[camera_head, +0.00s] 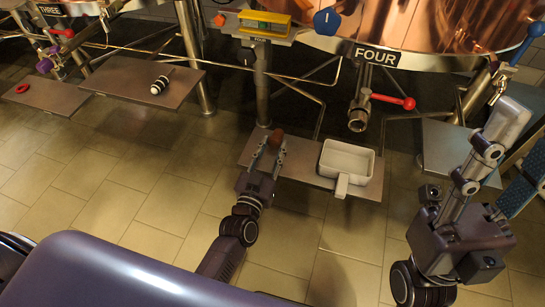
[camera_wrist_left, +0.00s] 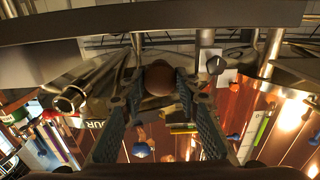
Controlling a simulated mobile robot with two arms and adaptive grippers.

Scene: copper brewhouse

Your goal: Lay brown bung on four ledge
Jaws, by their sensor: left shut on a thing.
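The brown bung (camera_head: 277,138) is between the fingertips of my left gripper (camera_head: 268,152), which is shut on it. In the left wrist view the bung (camera_wrist_left: 160,77) shows as a dark round end between the two finger pads. The four ledge (camera_head: 310,174) is a grey shelf below the copper vessel with the sign FOUR (camera_head: 377,55). The bung and fingertips are over the ledge's left end; I cannot tell whether the bung touches it. My right gripper (camera_head: 497,130) is at the right, beyond the ledge; its finger opening is unclear.
A white tray (camera_head: 345,160) with a handle takes up the right part of the four ledge. A red-handled valve (camera_head: 393,101) hangs above. Another ledge (camera_head: 125,82) at the left holds a black-and-white striped thing (camera_head: 158,86); a red ring (camera_head: 22,88) lies farther left.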

